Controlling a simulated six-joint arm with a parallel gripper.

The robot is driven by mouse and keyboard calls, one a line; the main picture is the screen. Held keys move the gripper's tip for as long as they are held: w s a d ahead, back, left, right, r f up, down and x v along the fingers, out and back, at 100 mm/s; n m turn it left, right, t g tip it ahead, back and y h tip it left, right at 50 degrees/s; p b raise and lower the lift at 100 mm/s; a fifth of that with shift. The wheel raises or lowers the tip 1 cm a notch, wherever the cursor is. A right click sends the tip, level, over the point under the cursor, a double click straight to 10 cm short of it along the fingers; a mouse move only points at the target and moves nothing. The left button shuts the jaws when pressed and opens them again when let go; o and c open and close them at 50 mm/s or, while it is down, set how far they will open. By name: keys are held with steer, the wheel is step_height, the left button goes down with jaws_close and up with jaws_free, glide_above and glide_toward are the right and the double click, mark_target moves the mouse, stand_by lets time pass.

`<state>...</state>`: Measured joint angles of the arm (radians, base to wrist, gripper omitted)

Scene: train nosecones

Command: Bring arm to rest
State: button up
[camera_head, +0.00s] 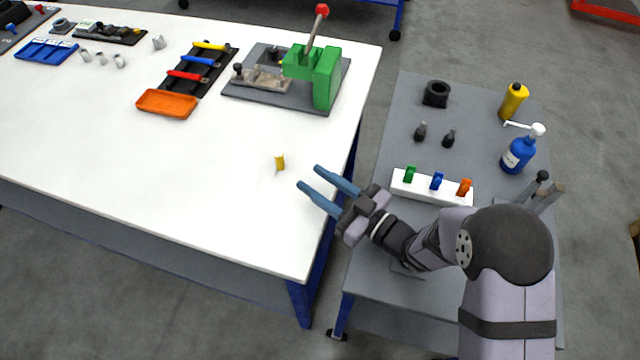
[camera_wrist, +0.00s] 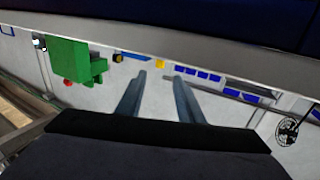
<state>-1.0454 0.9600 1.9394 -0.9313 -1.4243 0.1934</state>
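My gripper (camera_head: 308,182) is open and empty, with its two blue-grey fingers apart. In the head view it hangs over the right edge of the white table (camera_head: 230,205), pointing left. A small yellow piece (camera_head: 280,162) stands on the table just beyond and left of the fingertips, apart from them. In the wrist view the two fingers (camera_wrist: 160,75) are spread with nothing between them. My arm comes from the lower right, above the grey side table (camera_head: 385,300).
A green press (camera_head: 326,75) with a red-knobbed lever stands at the table's back right. An orange tray (camera_head: 167,103) lies left of it. The side table holds a white rack (camera_head: 432,189) with coloured pieces, a blue bottle (camera_head: 517,155) and a yellow bottle (camera_head: 513,101). The table's front middle is clear.

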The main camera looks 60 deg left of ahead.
steer(key=shift+w+d, duration=0.1)
steer(key=shift+d, duration=0.2)
